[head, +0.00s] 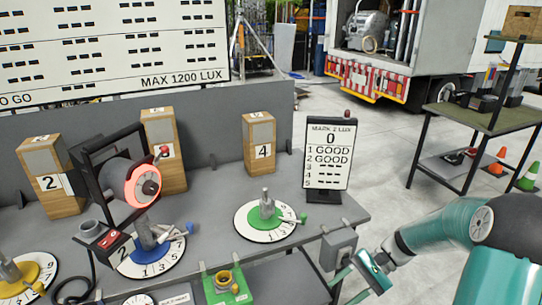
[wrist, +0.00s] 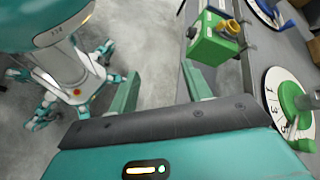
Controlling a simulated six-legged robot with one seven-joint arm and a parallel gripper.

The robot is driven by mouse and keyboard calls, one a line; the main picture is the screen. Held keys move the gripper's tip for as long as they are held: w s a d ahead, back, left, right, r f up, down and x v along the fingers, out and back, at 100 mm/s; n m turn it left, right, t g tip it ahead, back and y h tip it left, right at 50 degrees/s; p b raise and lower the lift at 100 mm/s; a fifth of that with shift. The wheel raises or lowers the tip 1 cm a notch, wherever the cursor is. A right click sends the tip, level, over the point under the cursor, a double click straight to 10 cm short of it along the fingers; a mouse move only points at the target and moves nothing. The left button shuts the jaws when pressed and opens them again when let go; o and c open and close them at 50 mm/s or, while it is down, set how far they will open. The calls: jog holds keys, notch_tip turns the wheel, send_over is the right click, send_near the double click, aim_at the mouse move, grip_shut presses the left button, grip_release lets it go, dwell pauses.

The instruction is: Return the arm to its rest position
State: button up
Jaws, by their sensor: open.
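My gripper (head: 362,285) is in the lower right of the head view, just off the bench's front right corner and below its top. In the wrist view its two green fingers (wrist: 160,88) stand wide apart with nothing between them. Only bare floor shows in the gap. My teal arm reaches in from the right edge of the head view, with the elbow bent. The grey bench (head: 335,215) lies to the left of my gripper. A grey box (head: 338,246) on the bench's front edge is close to my gripper.
A round dial with a green hub (head: 267,212) sits near the bench's right end. A green block (head: 226,286) stands at the front edge. A score sign (head: 328,155) stands at the back right. A side table (head: 470,118) and cones (head: 528,177) are farther right. Open floor lies between.

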jog(key=s+a+r+n+t+h, duration=0.1)
jog(key=s+r+n+t+h, duration=0.2)
jog(key=s+r, duration=0.4)
jog(key=s+a+r+n+t+h, duration=0.2)
jog(key=s+r+n+t+h, duration=0.2)
jog(key=r, duration=0.8)
jog(key=s+t+h, duration=0.2)
jog(key=s+h, duration=0.2)
jog(key=shift+r+t, duration=0.3)
jog(key=shift+a, duration=0.1)
